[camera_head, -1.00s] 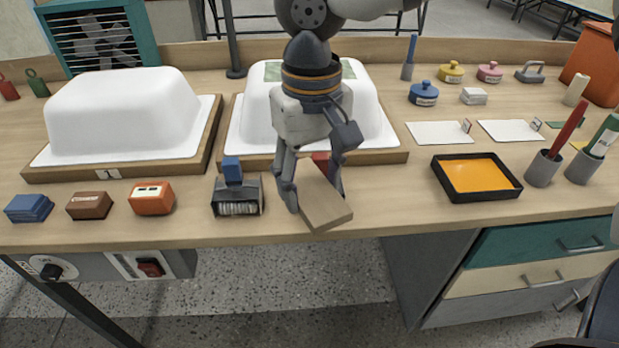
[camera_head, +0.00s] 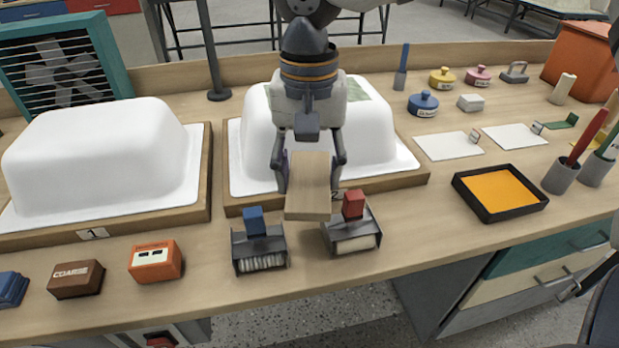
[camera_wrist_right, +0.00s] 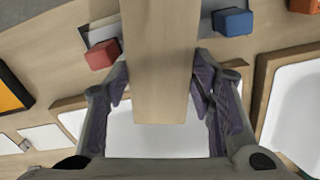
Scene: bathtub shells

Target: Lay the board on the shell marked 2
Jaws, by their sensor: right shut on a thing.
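My right gripper (camera_head: 309,172) is shut on a flat wooden board (camera_head: 308,200) and holds it in front of the white shell marked 2 (camera_head: 262,125), above the table's front part. The board's near end points toward me. In the right wrist view the board (camera_wrist_right: 160,60) lies between both fingers (camera_wrist_right: 160,85). The shell sits on a wooden base (camera_head: 400,182), and a pale green patch (camera_head: 368,91) lies on its top. My gripper hides the shell's middle. The label 2 shows partly beside the board. My left gripper is not in view.
The shell marked 1 (camera_head: 95,150) stands at left. An orange tray (camera_head: 500,192) is at right. Orange (camera_head: 155,262) and brown blocks (camera_head: 76,280) lie at front left.

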